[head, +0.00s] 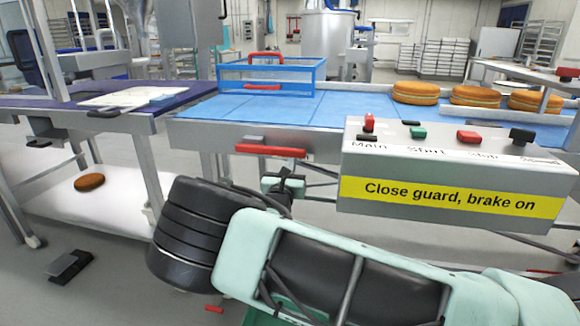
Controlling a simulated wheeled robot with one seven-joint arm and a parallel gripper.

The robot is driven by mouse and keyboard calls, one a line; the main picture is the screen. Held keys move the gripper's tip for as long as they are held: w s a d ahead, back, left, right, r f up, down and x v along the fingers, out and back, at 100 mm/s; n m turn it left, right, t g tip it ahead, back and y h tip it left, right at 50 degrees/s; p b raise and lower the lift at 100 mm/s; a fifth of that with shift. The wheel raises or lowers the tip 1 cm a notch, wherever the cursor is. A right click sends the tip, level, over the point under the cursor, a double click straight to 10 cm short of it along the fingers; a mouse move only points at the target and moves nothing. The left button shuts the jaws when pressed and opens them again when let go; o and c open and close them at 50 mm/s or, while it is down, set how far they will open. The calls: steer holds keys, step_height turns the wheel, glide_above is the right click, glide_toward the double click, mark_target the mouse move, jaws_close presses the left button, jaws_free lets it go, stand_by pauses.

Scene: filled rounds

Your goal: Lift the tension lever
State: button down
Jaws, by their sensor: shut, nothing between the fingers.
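A red lever (270,151) on a grey mount sits on the front side of the blue-belted conveyor. It looks like the tension lever and lies nearly level, pointing right. My gripper (290,178) is just below the lever's right end. It is shut and empty, and partly hidden behind my own dark wrist and arm. I cannot tell whether its fingertips touch the lever.
A grey control box (455,165) with switches and a yellow label stands close on the right. A blue guard frame (272,74) with red handles is over the belt (340,108). Several filled rounds (415,93) lie at right. A black pedal (68,265) is on the floor.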

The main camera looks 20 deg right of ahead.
steer(key=shift+r+n+p, duration=0.4)
steer(key=shift+p, duration=0.05)
steer(key=shift+r, duration=0.1)
steer(key=p, duration=0.1)
steer(key=r+n+p, duration=0.1)
steer(key=p, duration=0.1)
steer(key=shift+s+d+r+y, duration=0.1)
steer(key=shift+r+y, duration=0.15)
steer(key=shift+y, duration=0.05)
steer(key=w+a+r+n+y+p, duration=0.2)
steer(key=r+n+p, duration=0.4)
steer(key=p, duration=0.5)
steer(key=w+a+r+n+y+p, duration=0.2)
steer(key=a+r+n+p, duration=0.3)
steer(key=r+n+p, duration=0.2)
steer(key=shift+w+n+y+p, duration=0.35)
steer(key=shift+n+p, duration=1.05)
steer(key=shift+p, duration=0.8)
steer(key=shift+a, duration=0.1)
